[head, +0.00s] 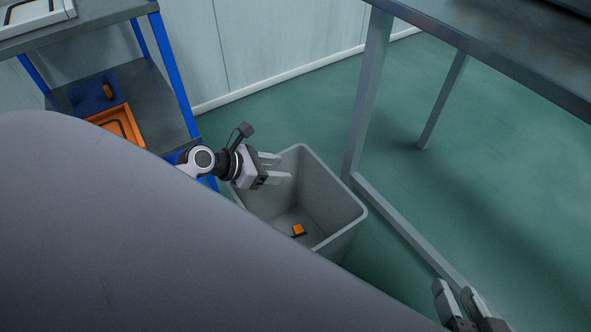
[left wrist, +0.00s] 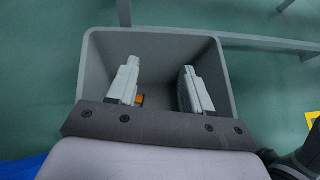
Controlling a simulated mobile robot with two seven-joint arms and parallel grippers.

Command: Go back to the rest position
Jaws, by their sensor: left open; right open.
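My left gripper (head: 274,169) is open and empty above the near-left part of a grey bin in the head view. In the left wrist view its two fingers (left wrist: 160,88) stand apart over the bin's opening, with nothing between them. My right gripper (head: 458,300) shows at the bottom right of the head view, over the floor, with its fingers apart and nothing seen between them.
The open grey bin (head: 342,190) stands on the green floor with a small orange and dark object (head: 298,230) inside. A blue-framed shelf (head: 170,75) holding an orange tray (head: 122,122) is at left. A metal-legged table (head: 368,95) stands at right.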

